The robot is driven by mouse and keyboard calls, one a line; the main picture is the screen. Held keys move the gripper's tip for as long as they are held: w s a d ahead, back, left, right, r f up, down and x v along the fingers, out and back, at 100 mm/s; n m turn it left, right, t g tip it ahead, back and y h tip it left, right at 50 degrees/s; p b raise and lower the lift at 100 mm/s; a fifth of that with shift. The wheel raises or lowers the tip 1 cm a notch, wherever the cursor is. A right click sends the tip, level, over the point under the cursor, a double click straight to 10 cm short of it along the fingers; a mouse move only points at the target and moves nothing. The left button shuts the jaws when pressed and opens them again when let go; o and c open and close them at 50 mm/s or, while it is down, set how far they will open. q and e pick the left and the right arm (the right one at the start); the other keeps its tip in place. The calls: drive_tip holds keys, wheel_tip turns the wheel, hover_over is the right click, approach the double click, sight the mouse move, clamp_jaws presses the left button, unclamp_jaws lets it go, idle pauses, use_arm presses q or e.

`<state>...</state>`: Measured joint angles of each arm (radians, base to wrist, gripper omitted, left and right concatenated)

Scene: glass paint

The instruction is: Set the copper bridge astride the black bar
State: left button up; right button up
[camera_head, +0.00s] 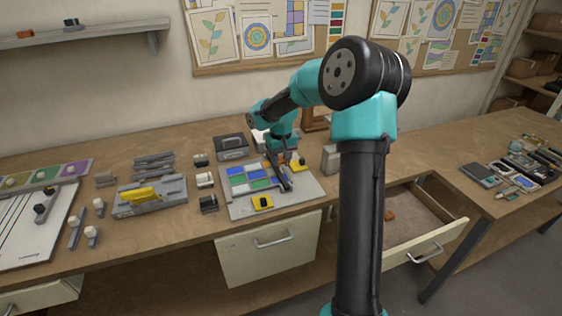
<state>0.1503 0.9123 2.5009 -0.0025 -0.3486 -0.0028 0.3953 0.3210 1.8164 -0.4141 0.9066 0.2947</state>
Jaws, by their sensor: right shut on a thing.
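A pale board (235,208) on the bench bears a panel of blue, green and grey glass squares (240,180). A black bar (286,184) runs slantwise over the panel's right side. My right gripper (279,161) reaches down over the panel's far right part, close to the bar's far end. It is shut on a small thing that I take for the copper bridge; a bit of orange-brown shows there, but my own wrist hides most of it. I cannot tell whether it touches the bar. My left gripper is not in view.
A grey fixture with a yellow piece (150,197), small blocks and a dark box (232,146) stand to the left and behind. An open drawer (425,238) juts out at front right.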

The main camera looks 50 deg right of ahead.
sight(280, 174)
drive_tip(key=shift+w+a+r, duration=0.1)
drive_tip(key=shift+w, duration=0.05)
idle(0.3)
drive_tip(key=shift+f, duration=1.3)
drive_tip(key=shift+f, duration=1)
idle(1.6)
drive_tip(key=shift+f, duration=0.75)
drive_tip(key=o, duration=1)
drive_tip(key=shift+r, duration=0.1)
drive_tip(key=shift+r, duration=3.45)
